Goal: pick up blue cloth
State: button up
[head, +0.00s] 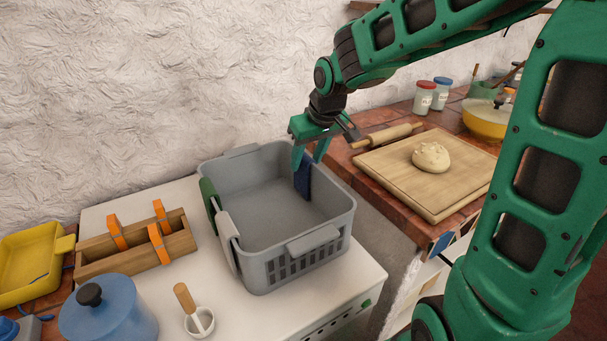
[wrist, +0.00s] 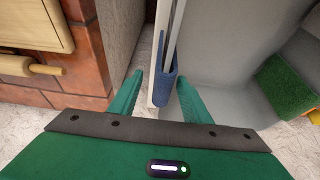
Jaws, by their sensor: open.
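The blue cloth (head: 303,180) hangs over the right-hand wall of the grey basket (head: 322,262), with one part showing inside. In the wrist view the blue cloth (wrist: 166,86) lies folded over the basket rim, between my fingers. My gripper (head: 308,163) is above that wall, pointing down, with its jaws open. In the wrist view my gripper (wrist: 160,77) has one finger on each side of the rim and cloth. The fingers look apart from the cloth, though contact is hard to judge. The cloth's outer side is hidden in the head view.
A green cloth (head: 208,194) and a light grey cloth (head: 228,238) hang over the basket's left wall. A cutting board (head: 435,200) with dough (head: 431,156) and a rolling pin (head: 388,136) lie to the right. A wooden box (head: 135,248) and blue pot (head: 108,312) stand left.

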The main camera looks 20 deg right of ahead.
aim_at(301, 173)
jog(key=shift+a+x, duration=0.1)
jog(key=shift+x, duration=1.5)
jog(key=shift+a+x, duration=0.15)
jog(key=shift+x, duration=1.45)
jog(key=shift+s, duration=0.2)
jog(key=shift+c, duration=0.4)
grip_shut()
